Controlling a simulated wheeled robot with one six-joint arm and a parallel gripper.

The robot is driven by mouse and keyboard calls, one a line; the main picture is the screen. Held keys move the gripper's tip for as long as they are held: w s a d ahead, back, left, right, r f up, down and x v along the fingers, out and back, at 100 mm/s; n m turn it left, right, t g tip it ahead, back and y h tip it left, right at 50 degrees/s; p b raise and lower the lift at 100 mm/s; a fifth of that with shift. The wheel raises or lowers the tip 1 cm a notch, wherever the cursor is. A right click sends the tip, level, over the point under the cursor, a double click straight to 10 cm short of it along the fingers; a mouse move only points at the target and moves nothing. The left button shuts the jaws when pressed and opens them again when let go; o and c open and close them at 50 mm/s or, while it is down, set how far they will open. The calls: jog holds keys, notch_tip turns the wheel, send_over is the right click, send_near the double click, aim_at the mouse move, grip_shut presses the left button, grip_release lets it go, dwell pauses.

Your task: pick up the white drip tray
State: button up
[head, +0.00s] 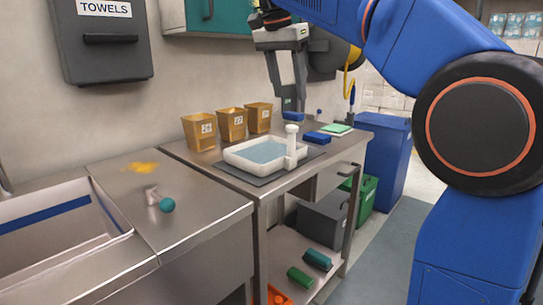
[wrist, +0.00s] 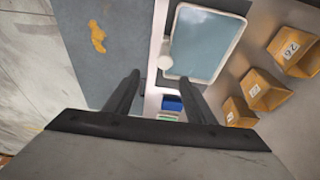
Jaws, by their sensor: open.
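The white drip tray (head: 238,161) is a shallow rectangular tray with a pale blue inside, lying on a dark grey mat on the steel bench. A white round-topped post (head: 291,143) stands at its right end; I cannot tell whether it is joined to the tray. In the wrist view the tray (wrist: 206,41) is at the top, ahead of the fingers, with the post's round top (wrist: 165,62) near its lower left corner. My gripper (head: 286,98) is open and empty, pointing down above the bench. Its fingers (wrist: 159,79) look apart from the tray.
Several numbered tan bins (head: 232,124) stand along the wall behind the tray. A blue block (head: 317,137) and a green pad (head: 337,129) lie to its right. A teal ball (head: 167,205) and a yellow stain (head: 142,167) are on the left counter beside the sink.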

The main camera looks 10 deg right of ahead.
aim_at(294, 126)
jog(key=x, duration=1.1)
jog(key=shift+w+a+f, duration=0.1)
jog(key=shift+w+f, duration=0.15)
jog(key=shift+a+x, duration=0.2)
jog(key=shift+x, duration=1.2)
jog(key=shift+a+x, duration=0.25)
jog(key=shift+x, duration=1.1)
jog(key=shift+c, duration=0.3)
grip_shut()
